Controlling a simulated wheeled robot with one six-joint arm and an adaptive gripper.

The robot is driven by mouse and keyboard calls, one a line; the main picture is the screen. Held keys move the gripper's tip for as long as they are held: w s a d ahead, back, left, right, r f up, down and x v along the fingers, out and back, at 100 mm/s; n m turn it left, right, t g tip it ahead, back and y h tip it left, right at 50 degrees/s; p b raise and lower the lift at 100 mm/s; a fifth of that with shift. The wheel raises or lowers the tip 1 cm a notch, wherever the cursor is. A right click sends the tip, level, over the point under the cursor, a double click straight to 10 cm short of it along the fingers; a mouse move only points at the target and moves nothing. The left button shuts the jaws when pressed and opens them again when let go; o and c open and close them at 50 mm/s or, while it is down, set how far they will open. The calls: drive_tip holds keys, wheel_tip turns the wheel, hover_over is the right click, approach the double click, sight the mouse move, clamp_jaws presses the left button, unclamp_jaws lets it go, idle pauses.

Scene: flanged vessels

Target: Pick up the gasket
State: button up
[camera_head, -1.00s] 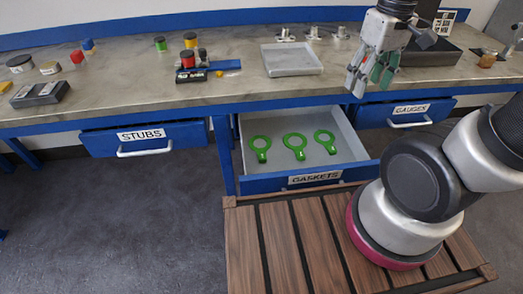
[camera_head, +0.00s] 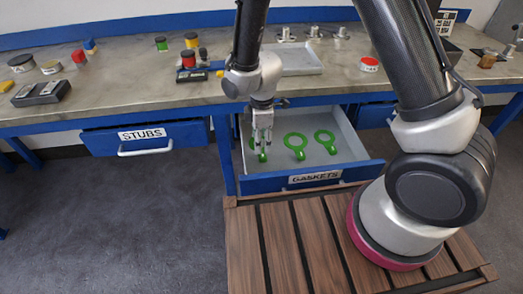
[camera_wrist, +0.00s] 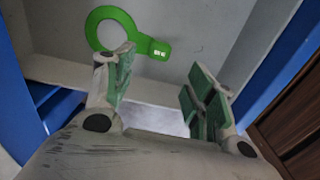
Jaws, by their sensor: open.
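Several green ring gaskets with tabs lie in the open drawer labelled GASKETS (camera_head: 315,177). The middle gasket (camera_head: 296,143) and the right gasket (camera_head: 325,140) show clearly in the head view. My gripper (camera_head: 262,143) is over the left side of the drawer and mostly hides the left gasket there. In the wrist view one green gasket (camera_wrist: 92,28) lies flat on the drawer floor, its tab pointing right. My gripper (camera_wrist: 160,85) is open with nothing between its green-padded fingers. The tab lies just beyond the fingers, apart from them.
The drawer's walls and blue front surround the gaskets. The STUBS drawer (camera_head: 145,139) to the left is slightly open. The workbench (camera_head: 130,85) above holds a grey tray (camera_head: 300,62), a blue stand with coloured caps and a red-topped disc (camera_head: 370,64). A slatted wooden platform (camera_head: 300,240) lies in front.

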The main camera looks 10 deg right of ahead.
sight(263, 156)
wheel_tip(263, 156, down, 7)
drive_tip(key=shift+w+d+f, duration=0.1)
drive_tip(key=shift+d+f, duration=0.05)
drive_tip(key=shift+f, duration=0.05)
drive_tip(key=c, duration=1.1)
